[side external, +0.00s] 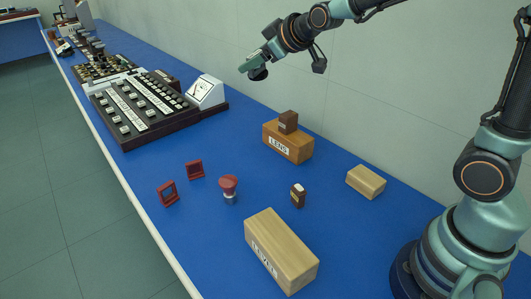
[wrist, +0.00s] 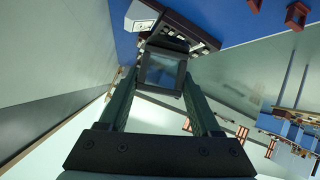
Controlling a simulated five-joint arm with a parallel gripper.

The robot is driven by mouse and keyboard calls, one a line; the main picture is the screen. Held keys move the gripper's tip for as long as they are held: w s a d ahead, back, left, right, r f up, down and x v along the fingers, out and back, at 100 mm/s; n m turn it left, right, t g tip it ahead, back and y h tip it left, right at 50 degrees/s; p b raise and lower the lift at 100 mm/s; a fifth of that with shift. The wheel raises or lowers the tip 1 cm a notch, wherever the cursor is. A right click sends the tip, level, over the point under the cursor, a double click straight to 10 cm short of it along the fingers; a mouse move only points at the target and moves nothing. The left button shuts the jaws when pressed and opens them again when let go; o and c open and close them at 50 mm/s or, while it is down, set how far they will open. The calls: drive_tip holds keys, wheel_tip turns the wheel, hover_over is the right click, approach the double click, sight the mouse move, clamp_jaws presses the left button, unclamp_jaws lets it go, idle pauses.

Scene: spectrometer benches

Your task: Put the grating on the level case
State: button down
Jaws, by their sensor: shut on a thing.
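My gripper (side external: 250,67) is high above the bench, near the back wall and well away from the level case. In the wrist view its two fingers (wrist: 161,82) are shut on a dark square frame with a bluish see-through pane, which I take to be the grating (wrist: 162,66). In the side view the grating (side external: 258,74) is a small dark shape below the fingertips. The level case (side external: 287,240) is a pale wooden box with a partly readable label, lying at the front of the blue bench. Its top is bare.
A LENS box (side external: 293,150) bears a brown block (side external: 288,121). Nearby stand a pale wood block (side external: 366,182), a small brown item (side external: 298,195), a red-topped post (side external: 229,187) and two red frames (side external: 167,193). A switch panel (side external: 145,108) and white meter (side external: 205,91) stand farther back.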

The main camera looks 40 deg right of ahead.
drive_tip(key=s+d+r, duration=0.2)
drive_tip(key=s+r, duration=0.1)
drive_tip(key=s, duration=0.3)
drive_tip(key=m, duration=0.2)
hover_over(242, 168)
wheel_tip(242, 168, down, 10)
drive_tip(key=f, duration=0.1)
drive_tip(key=shift+y, duration=0.4)
wheel_tip(242, 168, down, 19)
drive_tip(key=shift+d+r, duration=0.1)
drive_tip(key=shift+f, duration=0.2)
drive_tip(key=shift+c, duration=0.4)
unclamp_jaws()
